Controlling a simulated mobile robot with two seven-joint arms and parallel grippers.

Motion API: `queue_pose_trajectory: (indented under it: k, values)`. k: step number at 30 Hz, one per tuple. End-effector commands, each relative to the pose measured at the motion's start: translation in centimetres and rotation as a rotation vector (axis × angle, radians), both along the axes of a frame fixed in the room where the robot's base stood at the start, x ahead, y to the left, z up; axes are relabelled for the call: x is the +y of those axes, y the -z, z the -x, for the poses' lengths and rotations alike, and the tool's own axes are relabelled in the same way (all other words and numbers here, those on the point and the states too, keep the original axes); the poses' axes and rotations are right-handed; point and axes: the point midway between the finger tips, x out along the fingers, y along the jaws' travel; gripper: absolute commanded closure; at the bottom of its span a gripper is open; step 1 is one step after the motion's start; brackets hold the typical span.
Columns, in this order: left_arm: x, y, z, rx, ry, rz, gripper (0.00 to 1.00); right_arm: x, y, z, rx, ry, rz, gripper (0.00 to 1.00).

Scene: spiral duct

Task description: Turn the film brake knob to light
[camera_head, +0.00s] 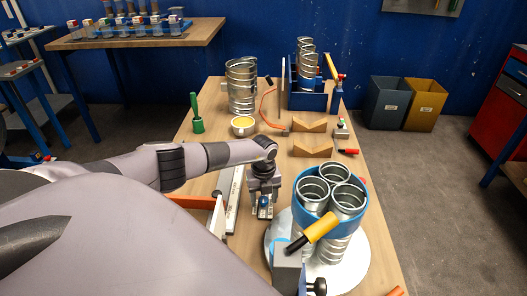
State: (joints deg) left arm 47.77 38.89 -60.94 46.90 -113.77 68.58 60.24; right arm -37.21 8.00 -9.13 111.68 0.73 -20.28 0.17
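My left gripper (264,205) points down over the table, left of the ducts. Its dark fingers look apart, with a small blue and white part showing between them; I cannot tell whether that part belongs to the gripper. A blue band wraps several upright spiral ducts (347,200) on a round white turntable (357,262). In front of them is a grey block (288,262) with a yellow handle (321,227) angled up to the right. I cannot make out a film brake knob or its setting. I do not see my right gripper.
A blue tote (306,101) holds more ducts. Two bins (386,103) stand on the floor beyond.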

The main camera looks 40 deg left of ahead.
Motion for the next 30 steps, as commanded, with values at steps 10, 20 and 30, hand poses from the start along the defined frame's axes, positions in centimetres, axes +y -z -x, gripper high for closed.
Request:
queue_pose_trajectory:
  k: [10, 20, 30]
  values:
    - [0.1, -0.9, 0.0, -0.001, 0.002, -0.001, 0.42, 0.0, -0.1, 0.0, 0.000, 0.000, 0.000, 0.57]
    - [0.1, -5.2, 0.0, -0.002, 0.002, -0.001, 0.42, 0.0, -0.2, 0.0, 0.000, 0.000, 0.000, 0.57]
    - [0.0, -7.2, 0.0, 0.000, 0.000, 0.000, 0.42, 0.0, -0.2, 0.0, 0.000, 0.000, 0.000, 0.57]
